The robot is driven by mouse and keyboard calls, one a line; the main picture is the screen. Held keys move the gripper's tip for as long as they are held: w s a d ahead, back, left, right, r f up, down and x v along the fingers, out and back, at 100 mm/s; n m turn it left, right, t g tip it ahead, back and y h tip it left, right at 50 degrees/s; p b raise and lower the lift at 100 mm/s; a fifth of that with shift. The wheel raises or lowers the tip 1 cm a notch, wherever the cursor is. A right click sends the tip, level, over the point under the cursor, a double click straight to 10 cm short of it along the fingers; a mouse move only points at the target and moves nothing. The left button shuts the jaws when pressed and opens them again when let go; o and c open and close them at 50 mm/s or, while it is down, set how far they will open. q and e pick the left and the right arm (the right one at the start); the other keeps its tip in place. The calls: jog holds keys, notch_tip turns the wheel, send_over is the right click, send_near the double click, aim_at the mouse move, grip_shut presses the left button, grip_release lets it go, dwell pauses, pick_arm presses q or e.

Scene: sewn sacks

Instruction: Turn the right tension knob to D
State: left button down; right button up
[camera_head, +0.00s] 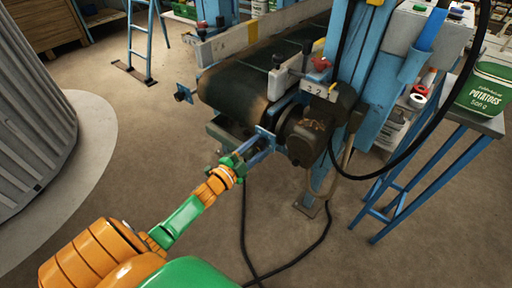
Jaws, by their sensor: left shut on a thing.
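My left gripper (238,161) reaches in from the lower left to the near right corner of the conveyor's end roller. It is shut at the right tension knob, whose body is mostly hidden by the gripper. A blue bracket (265,136) of the tensioner shows just beyond the jaws. I cannot make out the letter D or where the knob points. The left tension knob (181,96) sticks out at the roller's far left corner, apart from the gripper. My right gripper is not in view.
The dark conveyor belt (243,88) runs away behind the knobs. A brown motor housing (308,142) sits close right of the gripper. A black cable (327,226) hangs to the floor.

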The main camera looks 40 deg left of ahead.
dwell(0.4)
pick_arm(q)
jog(key=shift+c, duration=1.7)
grip_release()
jog(key=s+p, duration=0.1)
jog(key=s, duration=0.6)
jog(key=shift+a, duration=0.25)
